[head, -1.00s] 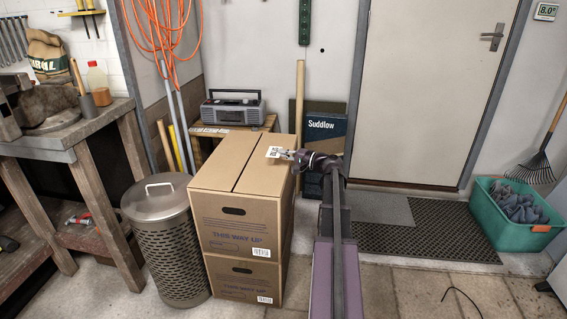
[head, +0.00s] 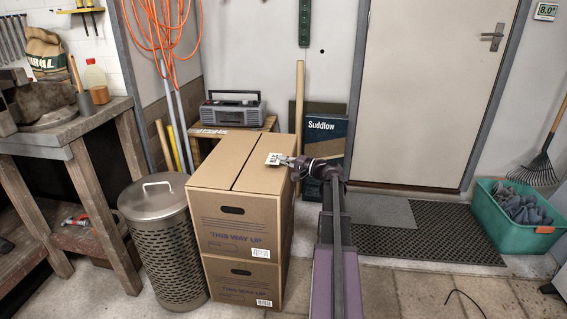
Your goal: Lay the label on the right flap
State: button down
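The label (head: 273,159) is a small white tag with dark print. It is at the tip of my gripper (head: 282,160), over the right flap (head: 263,178) of the upper cardboard box. It looks close to flat against the flap, but I cannot tell whether it touches. My gripper reaches in from the right and appears shut on the label's right end; the fingers are small in view. The left flap (head: 221,160) lies flat and bare, with a thin dark seam between the two flaps. The upper box (head: 232,222) stands on a second box (head: 241,280).
A mesh bin (head: 165,245) stands close left of the boxes. A radio (head: 232,110) sits on a small wooden table behind them. A wooden pole (head: 299,110) and a dark Suddlow panel (head: 325,137) stand behind my arm.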

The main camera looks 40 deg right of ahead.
jog(key=shift+f+b, duration=0.6)
jog(key=shift+b, duration=0.05)
jog(key=c, duration=1.1)
grip_release()
jog(key=shift+r, duration=0.2)
jog(key=shift+r+p, duration=0.4)
jog(key=shift+p, duration=0.25)
jog(key=shift+s+d+r, duration=0.1)
jog(key=shift+s, duration=0.15)
jog(key=v, duration=1.1)
jog(key=shift+s+d, duration=0.1)
jog(key=shift+s, duration=0.15)
jog(key=shift+s, duration=0.1)
